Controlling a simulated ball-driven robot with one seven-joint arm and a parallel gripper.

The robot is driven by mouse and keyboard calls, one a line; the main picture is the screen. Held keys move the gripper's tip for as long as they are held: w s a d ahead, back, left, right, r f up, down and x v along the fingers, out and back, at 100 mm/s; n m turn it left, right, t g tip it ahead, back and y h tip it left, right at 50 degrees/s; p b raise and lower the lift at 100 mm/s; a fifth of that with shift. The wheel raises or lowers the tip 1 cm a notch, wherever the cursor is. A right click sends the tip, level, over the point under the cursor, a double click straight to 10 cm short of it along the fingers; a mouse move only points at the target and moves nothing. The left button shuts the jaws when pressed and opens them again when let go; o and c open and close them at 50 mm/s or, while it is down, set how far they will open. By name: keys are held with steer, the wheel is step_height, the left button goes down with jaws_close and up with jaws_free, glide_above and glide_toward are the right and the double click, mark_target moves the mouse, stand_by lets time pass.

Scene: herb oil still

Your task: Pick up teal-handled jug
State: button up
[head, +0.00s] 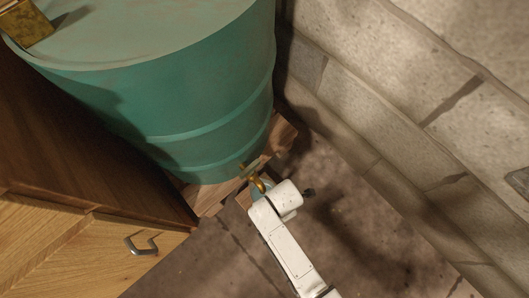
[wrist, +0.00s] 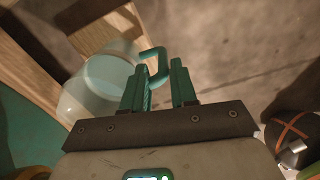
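The teal-handled jug (wrist: 95,82) is a clear, pale vessel in the left of the wrist view. Its teal handle (wrist: 152,50) projects to the right, toward the gap between my fingers. My gripper (wrist: 158,67) has two teal fingers that are apart, with the handle at and between their tips. I cannot tell whether either finger touches it. In the head view my white arm hides most of the jug, and only a small pale bluish patch (head: 261,189) that looks like it shows below the brass tap.
A large teal barrel (head: 205,115) with a brass tap (head: 252,174) stands on a wooden stand (head: 205,197). A wooden cabinet (head: 95,250) is at the left, a stone block wall (head: 400,130) at the right. Bare floor (head: 380,265) lies between.

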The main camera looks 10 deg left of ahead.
steer(key=f+b, duration=0.2)
steer(key=f, duration=0.1)
steer(key=f+b, duration=0.1)
steer(key=f, duration=0.1)
steer(key=shift+s+b, duration=0.25)
steer(key=shift+b, duration=0.05)
steer(key=shift+r, duration=0.1)
jaws_close()
stand_by(1.0)
